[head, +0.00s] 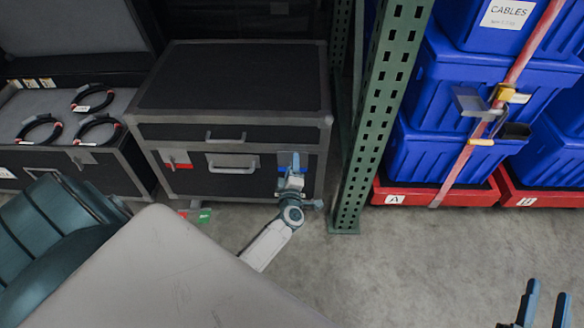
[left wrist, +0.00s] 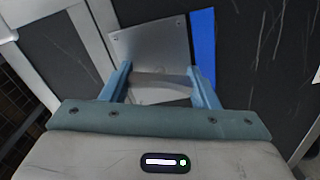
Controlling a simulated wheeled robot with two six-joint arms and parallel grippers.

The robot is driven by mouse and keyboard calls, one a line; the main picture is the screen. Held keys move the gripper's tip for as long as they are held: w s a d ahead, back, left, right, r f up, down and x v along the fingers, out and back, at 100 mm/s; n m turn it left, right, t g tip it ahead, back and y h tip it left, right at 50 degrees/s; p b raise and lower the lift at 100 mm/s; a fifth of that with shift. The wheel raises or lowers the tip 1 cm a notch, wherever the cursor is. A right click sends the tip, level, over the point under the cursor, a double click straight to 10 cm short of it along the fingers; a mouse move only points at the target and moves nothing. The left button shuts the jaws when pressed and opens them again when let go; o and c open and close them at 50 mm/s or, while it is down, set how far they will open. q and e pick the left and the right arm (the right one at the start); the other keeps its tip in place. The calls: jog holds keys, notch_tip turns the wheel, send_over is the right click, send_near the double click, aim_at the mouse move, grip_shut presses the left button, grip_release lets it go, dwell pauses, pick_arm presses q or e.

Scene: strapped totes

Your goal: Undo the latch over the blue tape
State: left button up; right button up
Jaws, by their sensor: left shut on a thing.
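The closed black case (head: 235,85) has a metal latch (head: 292,160) at its front right; the latch plate also shows in the left wrist view (left wrist: 152,45). Blue tape (left wrist: 203,38) runs beside the plate, and a bit of it shows around the gripper in the head view (head: 309,182). My left gripper (head: 291,174) is at this latch, its fingers shut on a grey part of it (left wrist: 162,86). The gripper hides part of the latch, so I cannot tell how far it is lifted. My right gripper (head: 544,296) is open and empty at the lower right.
Another latch with red tape (head: 178,165) and a handle (head: 232,163) are on the case front. An open case with cables (head: 60,112) stands left. A green rack post (head: 375,120) stands close right of the case, then strapped blue totes (head: 425,150).

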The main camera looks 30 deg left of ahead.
pick_arm(q)
jog(key=shift+f+n+b, duration=0.1)
jog(key=shift+n+b, duration=0.2)
jog(key=shift+n, duration=1.6)
pick_arm(e)
jog(key=shift+r+t, duration=1.2)
jog(key=shift+r, duration=0.7)
jog(key=shift+d, duration=0.1)
pick_arm(q)
jog(key=o, duration=1)
jog(key=p+v, duration=0.1)
jog(key=v, duration=1)
jog(key=shift+a, duration=0.1)
pick_arm(e)
notch_tip(320, 180, down, 4)
jog(key=g, duration=0.2)
jog(key=shift+f+g, duration=0.2)
jog(key=shift+g, duration=0.2)
